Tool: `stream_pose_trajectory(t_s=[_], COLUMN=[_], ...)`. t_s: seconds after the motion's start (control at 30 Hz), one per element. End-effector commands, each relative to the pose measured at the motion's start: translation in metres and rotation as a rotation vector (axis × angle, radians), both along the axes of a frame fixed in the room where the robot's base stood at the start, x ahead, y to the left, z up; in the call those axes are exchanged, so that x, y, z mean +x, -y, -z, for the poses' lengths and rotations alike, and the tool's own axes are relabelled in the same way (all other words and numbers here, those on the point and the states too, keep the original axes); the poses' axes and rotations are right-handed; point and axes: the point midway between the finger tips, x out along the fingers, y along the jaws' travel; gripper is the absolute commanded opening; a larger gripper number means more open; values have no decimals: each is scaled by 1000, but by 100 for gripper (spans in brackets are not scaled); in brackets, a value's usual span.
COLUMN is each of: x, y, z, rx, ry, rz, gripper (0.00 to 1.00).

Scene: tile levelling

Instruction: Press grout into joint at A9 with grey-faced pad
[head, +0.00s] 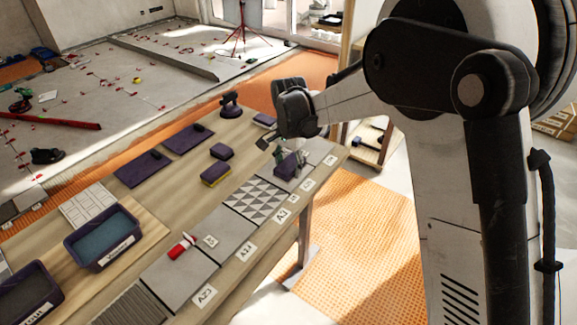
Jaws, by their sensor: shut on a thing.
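My gripper (279,150) is at the far part of the workbench, pointing down. It is shut on a purple pad (287,167), which it holds at or just above the grey tiles near the bench's right edge. The pad's underside is hidden, so its face colour and any contact with the joint cannot be told. White label cards stand along the tile row; one reads like A7 (282,215). The cards by the pad are too small to read, so I cannot tell which is A9.
A yellow-and-purple sponge (215,174) and a purple block (221,151) lie left of the gripper. A dark suction-cup-like tool (230,106) stands behind. A red-and-white tool (181,246) lies on the nearer tiles. Two dark tubs (103,240) (28,298) stand at the left.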

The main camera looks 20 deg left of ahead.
Motion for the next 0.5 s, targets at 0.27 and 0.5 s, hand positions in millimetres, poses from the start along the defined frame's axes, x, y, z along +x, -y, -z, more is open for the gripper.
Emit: stream_pose_trajectory(t_s=[0.27,0.5], x=[0,0], y=[0,0], z=[22,51], rx=[0,0], ry=[0,0], rz=[0,0], gripper=[12,12])
